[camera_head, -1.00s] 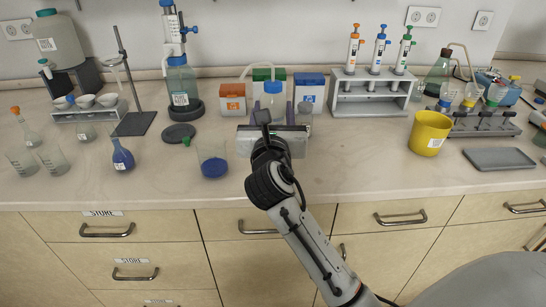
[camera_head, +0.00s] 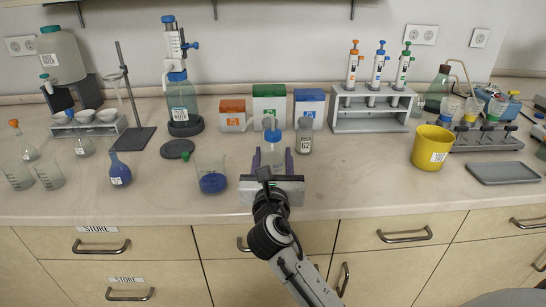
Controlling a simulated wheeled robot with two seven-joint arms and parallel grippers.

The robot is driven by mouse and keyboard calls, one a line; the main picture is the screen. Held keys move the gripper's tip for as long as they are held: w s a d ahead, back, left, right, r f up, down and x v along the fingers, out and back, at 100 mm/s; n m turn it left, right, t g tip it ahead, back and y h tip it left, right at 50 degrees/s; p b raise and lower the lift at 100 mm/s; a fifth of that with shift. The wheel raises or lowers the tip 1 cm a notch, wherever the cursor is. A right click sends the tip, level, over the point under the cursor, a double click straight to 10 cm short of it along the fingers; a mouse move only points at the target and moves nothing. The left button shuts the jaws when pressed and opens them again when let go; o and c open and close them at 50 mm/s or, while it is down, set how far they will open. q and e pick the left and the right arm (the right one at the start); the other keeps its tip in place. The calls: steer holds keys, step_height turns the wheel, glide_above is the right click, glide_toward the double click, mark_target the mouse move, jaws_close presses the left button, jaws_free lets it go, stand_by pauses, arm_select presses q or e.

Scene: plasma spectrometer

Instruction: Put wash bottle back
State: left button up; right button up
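The wash bottle (camera_head: 274,152) is a clear, pale bottle with a blue top, upright in the middle of the head view. My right gripper (camera_head: 273,158) comes in from the front and its two purple fingers lie on either side of the bottle, shut on it. The gripper's palm hides the bottle's lower part, so I cannot tell whether its base touches the counter. My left gripper is not in view.
Orange (camera_head: 233,116), green (camera_head: 269,98) and blue (camera_head: 309,104) boxes stand behind. A small bottle labelled 52 (camera_head: 304,141) is close on the right, a beaker (camera_head: 211,176) on the left. The counter (camera_head: 355,180) is clear towards the yellow container (camera_head: 431,147).

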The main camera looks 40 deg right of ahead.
mark_target(273, 162)
steer(key=o, duration=0.4)
steer(key=shift+r, duration=0.1)
steer(key=v, duration=0.7)
steer(key=shift+s+a, duration=0.15)
steer(key=shift+s, duration=0.05)
